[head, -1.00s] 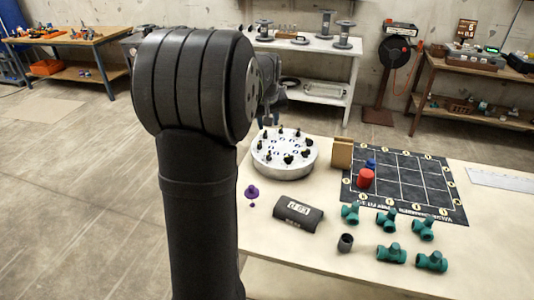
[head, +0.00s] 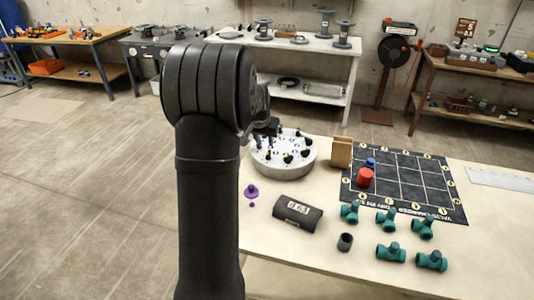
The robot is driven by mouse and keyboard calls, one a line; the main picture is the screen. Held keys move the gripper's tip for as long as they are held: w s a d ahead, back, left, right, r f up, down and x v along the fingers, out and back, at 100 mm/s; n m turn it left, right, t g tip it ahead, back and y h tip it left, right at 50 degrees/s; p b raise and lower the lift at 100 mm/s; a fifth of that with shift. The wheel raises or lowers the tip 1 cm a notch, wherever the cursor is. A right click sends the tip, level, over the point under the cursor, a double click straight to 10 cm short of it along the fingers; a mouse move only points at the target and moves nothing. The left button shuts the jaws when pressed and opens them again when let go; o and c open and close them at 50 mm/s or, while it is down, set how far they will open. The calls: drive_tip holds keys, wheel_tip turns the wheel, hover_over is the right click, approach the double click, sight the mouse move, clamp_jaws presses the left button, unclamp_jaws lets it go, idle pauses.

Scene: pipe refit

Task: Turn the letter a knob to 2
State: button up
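A round pale dial plate (head: 284,167) with several small black knobs and blue markings stands at the table's left side. The letters beside the knobs are too small to read, so I cannot tell which knob is a or where it points. My gripper (head: 268,128) is at the plate's far left edge, above it, partly hidden behind my own arm. Its fingers are too small and dark to tell whether they are open or touching a knob.
A dark block with a white label (head: 298,209) lies in front of the plate. Nearby are a purple piece (head: 251,191), a tan block (head: 341,152), a red cylinder (head: 364,177) on a dark grid mat (head: 412,185), a grey cup (head: 345,242) and several green pipe fittings (head: 391,252).

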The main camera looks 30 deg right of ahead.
sight(267, 154)
drive_tip(key=x, duration=0.9)
drive_tip(key=shift+w+d+f, duration=0.1)
drive_tip(key=shift+f, duration=0.1)
clamp_jaws()
